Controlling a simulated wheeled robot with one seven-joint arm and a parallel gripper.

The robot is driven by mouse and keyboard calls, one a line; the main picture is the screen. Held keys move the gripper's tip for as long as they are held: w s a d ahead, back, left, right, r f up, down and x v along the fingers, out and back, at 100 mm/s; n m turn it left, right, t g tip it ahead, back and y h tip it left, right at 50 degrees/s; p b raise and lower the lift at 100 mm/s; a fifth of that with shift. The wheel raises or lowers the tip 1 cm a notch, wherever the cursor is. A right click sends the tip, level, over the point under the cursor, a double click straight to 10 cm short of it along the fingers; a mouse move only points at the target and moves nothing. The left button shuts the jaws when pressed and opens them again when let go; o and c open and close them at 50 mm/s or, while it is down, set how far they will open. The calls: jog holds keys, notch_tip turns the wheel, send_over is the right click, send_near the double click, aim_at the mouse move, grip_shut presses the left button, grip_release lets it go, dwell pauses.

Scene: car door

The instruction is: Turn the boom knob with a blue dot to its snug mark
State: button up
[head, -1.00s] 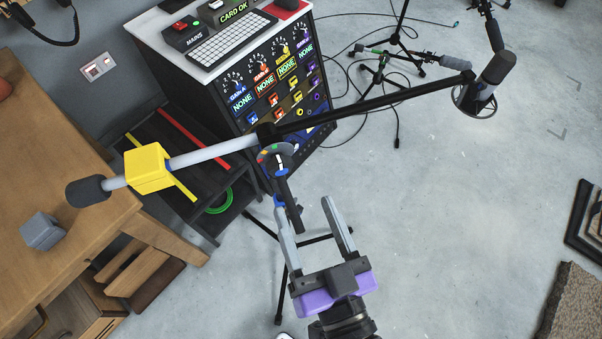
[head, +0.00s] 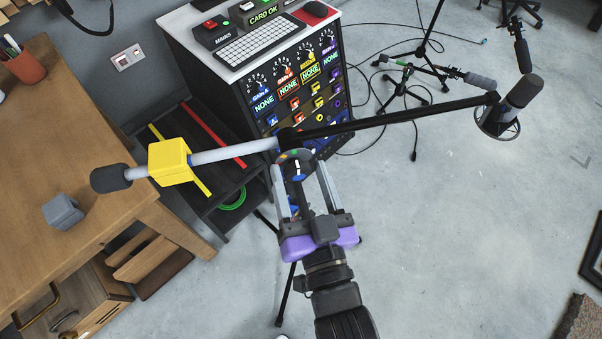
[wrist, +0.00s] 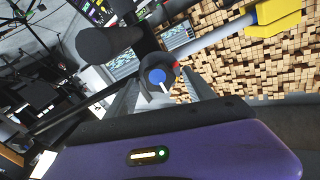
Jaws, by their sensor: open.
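The boom knob is dark and round with a blue dot on its face (wrist: 158,76) in the wrist view. A white pointer line shows low on its face and a red mark beside its upper right. In the head view, a grey dial with coloured marks (head: 295,155) sits at the boom's pivot, and the knob is largely lost among dark parts. My gripper (head: 298,168) is open. Its two fingers reach toward the pivot, one on either side of the knob in the wrist view. I cannot tell whether they touch it. The snug mark cannot be read.
The boom (head: 390,119) carries a microphone (head: 521,92) at right and a yellow block (head: 169,162) at left. A mixer rack (head: 185,50) stands behind the pivot. A wooden table (head: 60,130) is at left. Open floor lies at right.

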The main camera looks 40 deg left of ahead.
grip_shut()
jog(key=shift+n, duration=0.4)
jog(key=n+p, duration=0.1)
jog(key=n, duration=0.1)
jog(key=shift+s+n+p, duration=0.1)
jog(key=shift+n+p, duration=0.2)
jog(key=shift+p, duration=0.05)
jog(key=shift+s+a+n+p, duration=0.1)
jog(key=shift+n+p, duration=0.85)
jog(key=shift+n, duration=1.25)
